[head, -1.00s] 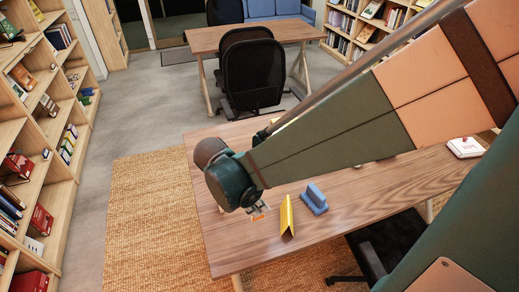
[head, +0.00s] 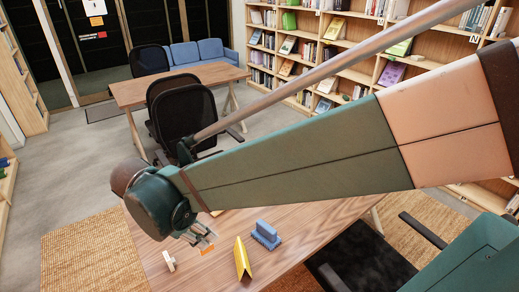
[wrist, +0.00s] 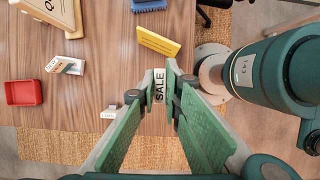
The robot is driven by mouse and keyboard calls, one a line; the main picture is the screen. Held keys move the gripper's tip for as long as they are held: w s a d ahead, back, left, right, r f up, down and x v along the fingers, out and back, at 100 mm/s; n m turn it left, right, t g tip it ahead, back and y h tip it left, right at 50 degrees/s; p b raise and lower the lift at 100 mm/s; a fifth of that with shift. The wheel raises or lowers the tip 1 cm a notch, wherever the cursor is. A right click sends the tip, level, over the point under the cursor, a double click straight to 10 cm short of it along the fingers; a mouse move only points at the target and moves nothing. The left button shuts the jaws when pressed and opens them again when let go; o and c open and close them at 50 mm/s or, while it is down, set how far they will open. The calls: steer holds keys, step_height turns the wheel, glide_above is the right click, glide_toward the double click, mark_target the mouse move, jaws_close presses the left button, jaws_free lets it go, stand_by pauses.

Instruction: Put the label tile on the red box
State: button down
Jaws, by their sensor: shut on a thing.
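My gripper (wrist: 160,82) is shut on a small white label tile (wrist: 159,87) in the wrist view. The tile reads SALE in dark letters and is held between the green fingers, over the wooden table (wrist: 105,65). The red box (wrist: 24,105), shallow and open-topped, lies at the left of the wrist view, well apart from the gripper. I do not see the red box in the head view. There my gripper (head: 203,240) is low over the table, left of a yellow folded piece.
The yellow piece (head: 243,259) and a blue ridged block (head: 266,235) stand close to the gripper. The wrist view shows a small white piece (wrist: 109,113), a tilted labelled block (wrist: 65,65) and a wooden sign (wrist: 50,10). Black chairs flank the table.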

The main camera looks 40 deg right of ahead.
steer(key=shift+r, duration=1.6)
steer(key=shift+w+r, duration=0.15)
steer(key=shift+r, duration=0.05)
steer(key=w+d+r+p, duration=0.2)
steer(key=w+d+p, duration=0.1)
steer(key=w+d, duration=0.95)
steer(key=w+d+r+p, duration=0.2)
steer(key=w+d+p, duration=0.1)
steer(key=w+d, duration=0.95)
steer(key=w+d+f+p, duration=0.1)
steer(key=w+d, duration=0.2)
steer(key=d, duration=0.9)
steer(key=w+d+f+p, duration=0.2)
steer(key=w+d, duration=0.1)
steer(key=d, duration=0.9)
steer(key=w+d+f+p, duration=0.1)
steer(key=w+d, duration=0.2)
steer(key=d, duration=0.8)
steer(key=shift+s+f, duration=0.15)
steer(key=shift+f, duration=2.45)
